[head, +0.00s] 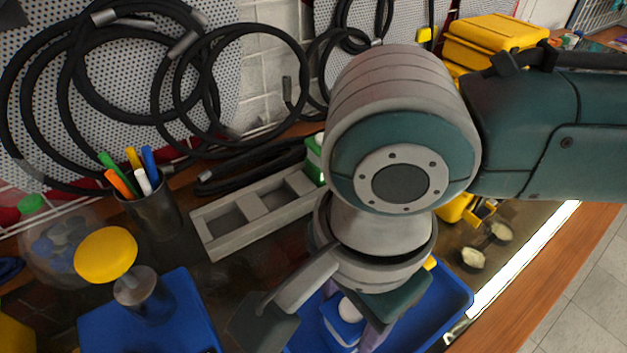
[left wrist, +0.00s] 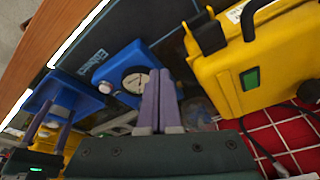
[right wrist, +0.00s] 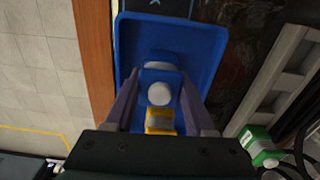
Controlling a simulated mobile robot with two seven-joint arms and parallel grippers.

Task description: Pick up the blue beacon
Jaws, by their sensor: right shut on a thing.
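The blue beacon (head: 343,325), a small blue body with a white round part, shows between the fingers of my right gripper (head: 320,322) in the head view. In the right wrist view the blue and white beacon (right wrist: 160,75) sits between the two purple fingertips of my right gripper (right wrist: 159,85), which is shut on it. It is over or in the blue tray (right wrist: 211,50); I cannot tell whether it touches the tray floor. My left gripper (left wrist: 160,78) shows only in the left wrist view, its fingers together with nothing seen between them.
A yellow item (right wrist: 160,122) lies near the beacon. A grey compartment holder (head: 215,240), a pen cup (head: 153,210) and a yellow knob (head: 105,255) stand to the left. A blue device with a round dial (left wrist: 135,80) and a yellow case (left wrist: 255,65) are near my left gripper.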

